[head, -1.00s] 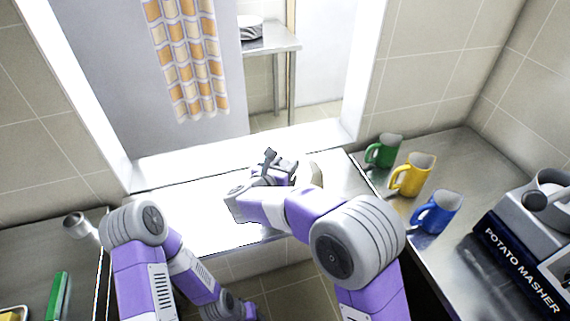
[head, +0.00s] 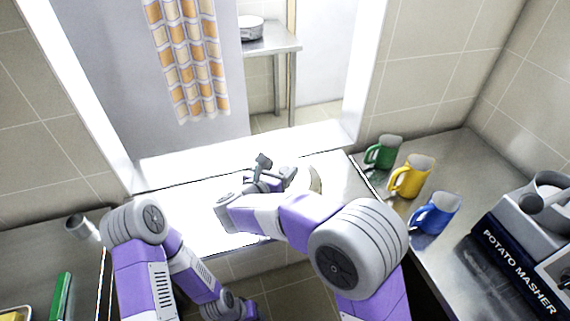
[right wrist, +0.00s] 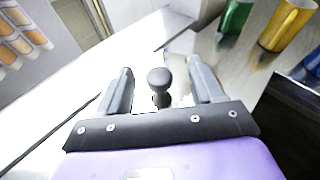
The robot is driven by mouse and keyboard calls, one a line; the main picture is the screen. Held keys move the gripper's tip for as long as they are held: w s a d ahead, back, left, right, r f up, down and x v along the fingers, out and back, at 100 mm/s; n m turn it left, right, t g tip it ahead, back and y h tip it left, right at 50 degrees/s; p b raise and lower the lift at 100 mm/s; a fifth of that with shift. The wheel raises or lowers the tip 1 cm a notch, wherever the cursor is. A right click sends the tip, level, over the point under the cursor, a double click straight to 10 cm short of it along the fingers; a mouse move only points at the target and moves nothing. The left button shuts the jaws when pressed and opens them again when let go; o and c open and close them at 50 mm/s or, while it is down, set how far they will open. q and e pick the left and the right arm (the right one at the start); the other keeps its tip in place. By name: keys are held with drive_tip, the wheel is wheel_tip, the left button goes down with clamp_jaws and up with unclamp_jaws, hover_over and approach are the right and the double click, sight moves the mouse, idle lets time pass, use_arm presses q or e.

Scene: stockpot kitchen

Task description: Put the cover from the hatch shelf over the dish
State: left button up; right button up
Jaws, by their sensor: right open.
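The cover is a pale rounded thing (head: 315,182) on the bright hatch shelf (head: 180,205), partly hidden behind my right gripper in the head view. Its dark round knob (right wrist: 160,80) shows in the right wrist view between the fingers, with space on both sides. My right gripper (head: 275,168) is open over the shelf; it also shows in the right wrist view (right wrist: 160,92). A yellow piece on a pale dish (head: 14,314) is cut off at the bottom left corner; I cannot tell more of it.
Green (head: 383,151), yellow (head: 411,176) and blue (head: 436,213) mugs stand on the right counter near a potato masher box (head: 520,262). A metal cup (head: 82,227) and a green object (head: 61,297) are on the left counter. A curtain (head: 188,60) hangs beyond the hatch.

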drive_tip(key=p+v, duration=0.1)
drive_tip(key=v, duration=0.7)
drive_tip(key=shift+s+a, duration=0.1)
drive_tip(key=shift+s, duration=0.05)
